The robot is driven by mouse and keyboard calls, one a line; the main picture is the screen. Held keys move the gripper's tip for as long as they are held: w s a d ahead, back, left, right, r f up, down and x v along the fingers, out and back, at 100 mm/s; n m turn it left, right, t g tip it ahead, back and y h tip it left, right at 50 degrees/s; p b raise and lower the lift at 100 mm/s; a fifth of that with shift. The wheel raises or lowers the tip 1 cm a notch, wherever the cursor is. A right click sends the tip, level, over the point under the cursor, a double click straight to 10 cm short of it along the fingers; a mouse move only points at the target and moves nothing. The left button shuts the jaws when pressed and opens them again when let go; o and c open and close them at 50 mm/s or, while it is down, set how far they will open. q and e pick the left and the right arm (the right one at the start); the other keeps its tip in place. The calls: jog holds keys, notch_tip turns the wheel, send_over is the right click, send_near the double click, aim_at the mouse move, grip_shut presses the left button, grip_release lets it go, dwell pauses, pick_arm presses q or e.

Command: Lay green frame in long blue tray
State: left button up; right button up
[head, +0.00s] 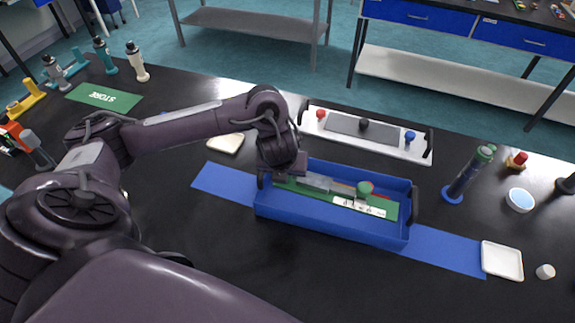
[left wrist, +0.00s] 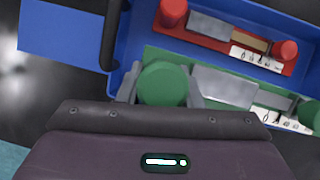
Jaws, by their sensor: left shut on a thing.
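The long blue tray (head: 330,228) stands on a blue mat. The green frame (head: 335,198) lies lengthwise within its walls, with a green knob (head: 364,188), grey plate and white label; I cannot tell if it touches the floor. My left gripper (left wrist: 165,88) is shut on the frame's near green knob (left wrist: 163,82). In the head view the wrist hides that knob at the tray's left end. A red frame (left wrist: 205,38) with red knobs lies in the tray beside the green one, mostly hidden in the head view. My right gripper is not in view.
A white tray (head: 420,154) with red, black and blue knobs stands just behind the blue tray. The blue mat (head: 440,250) shows at both ends.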

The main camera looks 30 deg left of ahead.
pick_arm(q)
notch_tip(320, 180, down, 5)
jog(key=shift+f+b, duration=0.1)
jog(key=shift+b, duration=1.15)
jog(key=shift+f, duration=0.35)
notch_tip(320, 180, down, 4)
jog(key=shift+f+b, duration=0.2)
jog(key=shift+b, duration=0.45)
jog(key=shift+f, duration=0.35)
jog(key=o, duration=1.1)
jog(key=shift+o, duration=0.2)
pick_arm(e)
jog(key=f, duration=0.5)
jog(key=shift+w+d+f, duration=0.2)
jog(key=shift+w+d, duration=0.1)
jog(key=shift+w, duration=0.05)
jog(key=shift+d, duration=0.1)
